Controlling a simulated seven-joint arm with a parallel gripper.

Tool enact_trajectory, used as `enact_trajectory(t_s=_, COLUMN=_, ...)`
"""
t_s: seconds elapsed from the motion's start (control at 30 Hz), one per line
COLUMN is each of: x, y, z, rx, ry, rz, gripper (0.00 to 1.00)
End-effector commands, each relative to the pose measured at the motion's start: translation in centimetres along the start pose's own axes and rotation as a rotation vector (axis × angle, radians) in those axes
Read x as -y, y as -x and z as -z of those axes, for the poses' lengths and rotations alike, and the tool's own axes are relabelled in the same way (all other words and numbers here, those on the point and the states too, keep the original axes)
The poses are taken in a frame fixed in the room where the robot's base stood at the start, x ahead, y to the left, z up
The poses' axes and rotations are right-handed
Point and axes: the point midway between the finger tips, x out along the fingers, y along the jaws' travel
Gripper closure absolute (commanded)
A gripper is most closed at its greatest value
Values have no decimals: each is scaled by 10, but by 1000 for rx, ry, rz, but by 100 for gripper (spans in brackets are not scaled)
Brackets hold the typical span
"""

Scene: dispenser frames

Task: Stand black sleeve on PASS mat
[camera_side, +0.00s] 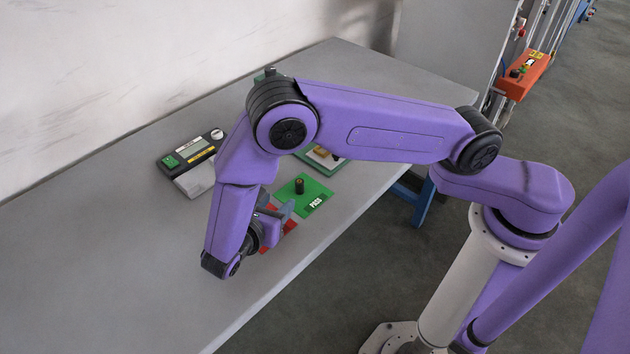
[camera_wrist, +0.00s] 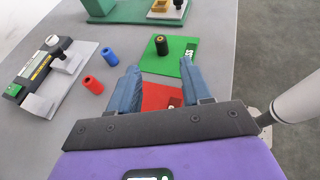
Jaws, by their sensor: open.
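The black sleeve (camera_side: 299,186) stands upright on the green PASS mat (camera_side: 316,203). In the wrist view the sleeve (camera_wrist: 161,47) shows its open top and stands near the far side of the mat (camera_wrist: 182,66). No finger touches it. My gripper (camera_side: 276,209) is open and empty. In the wrist view my gripper (camera_wrist: 159,66) has its two blue-grey fingers spread over the near edge of the green mat and the red mat, with the sleeve beyond the fingertips.
A red mat (camera_wrist: 155,94) lies below my fingers. A blue sleeve (camera_wrist: 110,57) and a red sleeve (camera_wrist: 92,85) stand left of them. A gauge device (camera_side: 187,160) is further left. A green fixture (camera_wrist: 118,13) with a pale block stands behind. The table's right edge is close.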

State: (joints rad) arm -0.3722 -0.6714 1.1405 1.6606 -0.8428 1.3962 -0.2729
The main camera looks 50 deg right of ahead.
Motion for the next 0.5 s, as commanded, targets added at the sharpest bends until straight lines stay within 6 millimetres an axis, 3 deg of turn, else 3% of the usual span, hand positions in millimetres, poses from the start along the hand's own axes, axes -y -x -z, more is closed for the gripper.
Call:
enact_trajectory(t_s=0.27, x=4, y=2, z=-13, rx=-45, ry=-36, rz=17, gripper=51)
enact_trajectory(t_s=0.5, x=36, y=6, z=-66, rx=-255, ry=-200, rz=100, gripper=51)
